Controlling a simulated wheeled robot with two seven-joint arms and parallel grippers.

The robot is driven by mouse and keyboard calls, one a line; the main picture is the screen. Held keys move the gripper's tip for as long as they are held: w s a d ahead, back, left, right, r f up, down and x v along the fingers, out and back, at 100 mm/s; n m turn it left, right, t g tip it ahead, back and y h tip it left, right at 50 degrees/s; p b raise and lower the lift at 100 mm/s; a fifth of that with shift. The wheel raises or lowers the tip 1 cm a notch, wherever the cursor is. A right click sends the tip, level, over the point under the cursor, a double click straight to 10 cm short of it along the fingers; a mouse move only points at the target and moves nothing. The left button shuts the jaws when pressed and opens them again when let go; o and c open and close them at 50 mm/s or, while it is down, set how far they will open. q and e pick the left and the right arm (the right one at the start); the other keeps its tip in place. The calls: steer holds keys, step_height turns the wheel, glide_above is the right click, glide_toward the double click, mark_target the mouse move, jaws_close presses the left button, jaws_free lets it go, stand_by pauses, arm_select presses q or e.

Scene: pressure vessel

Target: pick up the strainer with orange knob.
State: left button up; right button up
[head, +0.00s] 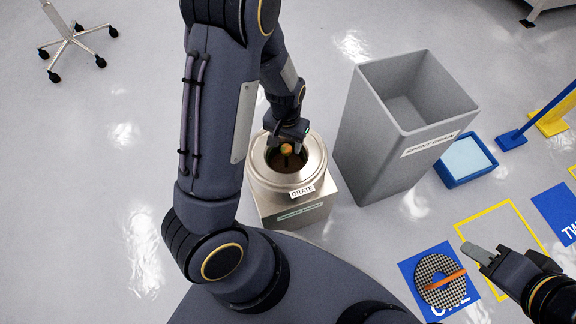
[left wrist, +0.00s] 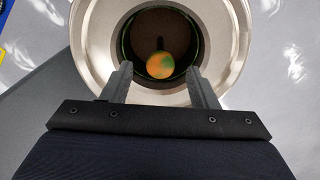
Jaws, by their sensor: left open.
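An orange knob (head: 286,149) shows inside the round opening of a steel vessel (head: 314,160) labelled GRATE. It also shows in the left wrist view (left wrist: 160,65) with a green patch, on a dark stem; the strainer body below it is dark and hard to make out. My left gripper (head: 289,137) is at the far side of the vessel mouth, close to the knob. In the left wrist view my left gripper (left wrist: 161,80) is open, its fingers apart on either side of the knob, not touching it. My right gripper (head: 478,252) is apart, at the lower right.
A checkered disc (head: 428,270) with an orange bar lies on a blue mat (head: 409,269) near my right gripper. A tall grey bin (head: 370,145) stands right of the vessel. A blue tray (head: 482,149) lies beyond it. Floor left of the vessel is clear.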

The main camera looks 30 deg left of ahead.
mark_target(286, 148)
arm_select(q)
step_height(286, 148, down, 4)
steer(key=shift+f+b, duration=0.25)
steer(key=shift+b, duration=0.85)
steer(key=shift+r, duration=0.1)
jaws_close()
